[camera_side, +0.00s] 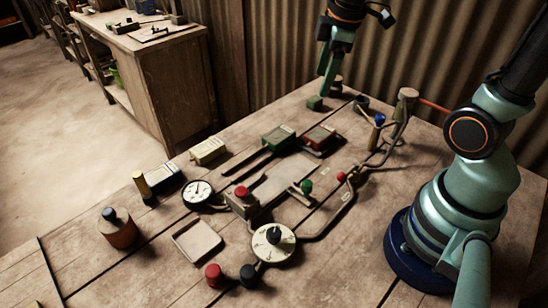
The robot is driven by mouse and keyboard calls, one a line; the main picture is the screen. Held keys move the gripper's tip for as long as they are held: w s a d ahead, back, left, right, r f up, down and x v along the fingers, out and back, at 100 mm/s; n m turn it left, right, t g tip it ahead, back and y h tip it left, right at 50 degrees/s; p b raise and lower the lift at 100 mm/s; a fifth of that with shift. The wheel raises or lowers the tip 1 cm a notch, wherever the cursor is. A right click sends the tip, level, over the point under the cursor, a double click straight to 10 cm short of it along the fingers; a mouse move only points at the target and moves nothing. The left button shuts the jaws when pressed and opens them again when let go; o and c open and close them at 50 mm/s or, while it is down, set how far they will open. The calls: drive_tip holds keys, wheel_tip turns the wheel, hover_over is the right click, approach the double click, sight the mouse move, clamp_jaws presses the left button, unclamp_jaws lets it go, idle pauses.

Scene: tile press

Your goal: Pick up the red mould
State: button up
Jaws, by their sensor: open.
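A press with a red knob (242,191), a round dial (273,243), a gauge (197,192) and an empty tray (197,241) stand nearer the camera. A green-knobbed lever (306,187) and a curved pipe (345,208) lie right of the press. A corrugated wall (275,45) stands behind.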

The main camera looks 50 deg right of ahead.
sight(320, 133)
drive_tip(key=w+d+f+n+g, duration=0.3)
drive_tip(key=d+f+n, duration=0.4)
drive_tip(key=f+n, duration=0.2)
drive_tip(key=f, duration=1.1)
drive_tip(key=shift+w+a+f, duration=0.15)
drive_tip(key=shift+a, duration=0.15)
clamp_jaws()
